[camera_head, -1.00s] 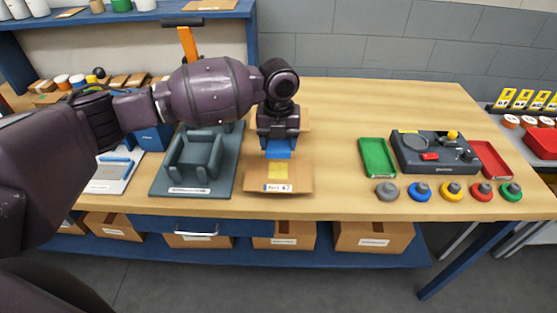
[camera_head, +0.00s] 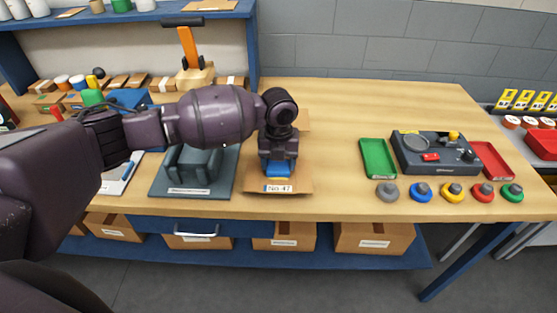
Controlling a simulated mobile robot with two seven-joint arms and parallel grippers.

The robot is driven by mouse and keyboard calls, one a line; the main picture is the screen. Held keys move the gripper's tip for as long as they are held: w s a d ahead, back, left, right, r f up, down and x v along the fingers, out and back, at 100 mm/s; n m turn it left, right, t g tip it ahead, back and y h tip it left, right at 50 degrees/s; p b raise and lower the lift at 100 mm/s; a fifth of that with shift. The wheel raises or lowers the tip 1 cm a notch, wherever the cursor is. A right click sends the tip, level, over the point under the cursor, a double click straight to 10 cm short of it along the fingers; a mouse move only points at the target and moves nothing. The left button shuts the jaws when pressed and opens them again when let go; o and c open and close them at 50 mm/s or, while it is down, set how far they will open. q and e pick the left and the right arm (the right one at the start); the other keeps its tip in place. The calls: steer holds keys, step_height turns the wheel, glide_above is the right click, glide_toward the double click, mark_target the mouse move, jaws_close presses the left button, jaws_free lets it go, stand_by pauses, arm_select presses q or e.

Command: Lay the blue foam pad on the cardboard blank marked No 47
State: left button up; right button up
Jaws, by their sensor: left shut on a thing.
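The cardboard blank marked No 47 (camera_head: 300,181) lies flat on the bench near its front edge, with its label (camera_head: 279,188) facing me. My left gripper (camera_head: 278,163) is directly over the blank, pointing down, shut on the blue foam pad (camera_head: 278,172). The pad is low over the middle of the blank, just behind the label; I cannot tell whether it touches. The gripper and wrist hide the back part of the blank. My right gripper is not in view.
A grey fixture (camera_head: 196,175) stands left of the blank. To the right are a green tray (camera_head: 378,158), a dark device (camera_head: 435,153), a red tray (camera_head: 490,160) and a row of coloured knobs (camera_head: 421,191). The bench between blank and green tray is clear.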

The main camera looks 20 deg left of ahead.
mark_target(279, 163)
arm_select(q)
steer(key=o, duration=0.9)
steer(key=shift+r, duration=0.1)
step_height(279, 163, up, 12)
steer(key=shift+p, duration=0.3)
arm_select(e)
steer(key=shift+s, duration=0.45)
